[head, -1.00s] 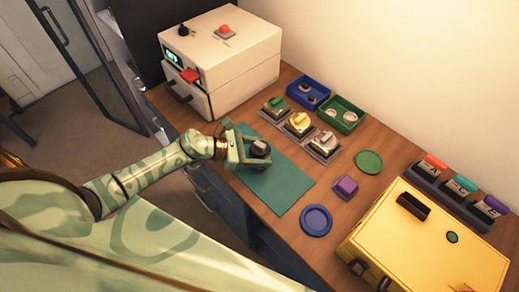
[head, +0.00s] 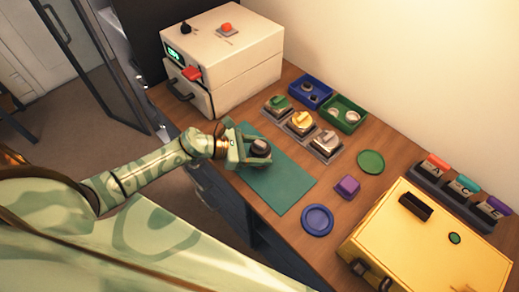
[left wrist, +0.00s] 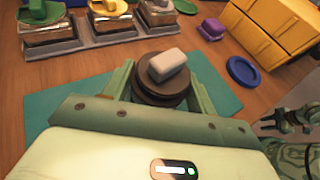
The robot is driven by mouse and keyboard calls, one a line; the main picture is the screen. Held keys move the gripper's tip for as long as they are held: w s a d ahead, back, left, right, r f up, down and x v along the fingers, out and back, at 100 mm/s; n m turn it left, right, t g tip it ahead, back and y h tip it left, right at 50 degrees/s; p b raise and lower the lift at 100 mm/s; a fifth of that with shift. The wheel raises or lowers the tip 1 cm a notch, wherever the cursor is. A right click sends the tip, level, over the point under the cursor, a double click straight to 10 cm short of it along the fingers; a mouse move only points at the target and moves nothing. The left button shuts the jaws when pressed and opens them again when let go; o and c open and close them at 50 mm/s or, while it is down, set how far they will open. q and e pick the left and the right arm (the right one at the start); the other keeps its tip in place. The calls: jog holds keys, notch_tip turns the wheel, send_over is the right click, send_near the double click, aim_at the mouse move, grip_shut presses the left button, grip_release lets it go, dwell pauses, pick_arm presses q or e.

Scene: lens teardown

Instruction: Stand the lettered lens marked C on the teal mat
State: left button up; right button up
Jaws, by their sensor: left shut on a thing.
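My left gripper (head: 258,150) is shut on a dark round piece (head: 260,147) over the far left part of the teal mat (head: 283,190). In the left wrist view the piece (left wrist: 158,92) is a stepped brown cylinder with a pale grey block on top, between the green fingers. I see no letter on it. Whether its base touches the mat is hidden. A rack (head: 462,198) at the right holds lettered pieces with red, teal and purple tops. The teal-topped one (head: 463,185) appears to bear a C. A green gripper, likely my right, shows at the edge of the left wrist view (left wrist: 290,120).
A white box (head: 225,60) stands at the back left. A metal-block stand (head: 302,130), blue bin (head: 310,90) and green bin (head: 344,114) lie behind the mat. A purple block (head: 347,187), blue dish (head: 317,220), green disc (head: 370,161) and yellow case (head: 430,245) are to the right.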

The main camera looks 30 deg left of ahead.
pick_arm(q)
jog(key=shift+f+b, duration=0.4)
jog(key=o, duration=1)
jog(key=shift+r, duration=0.1)
jog(key=shift+o, duration=0.4)
jog(key=v, duration=1.6)
jog(key=shift+r, duration=0.15)
jog(key=shift+s, duration=0.1)
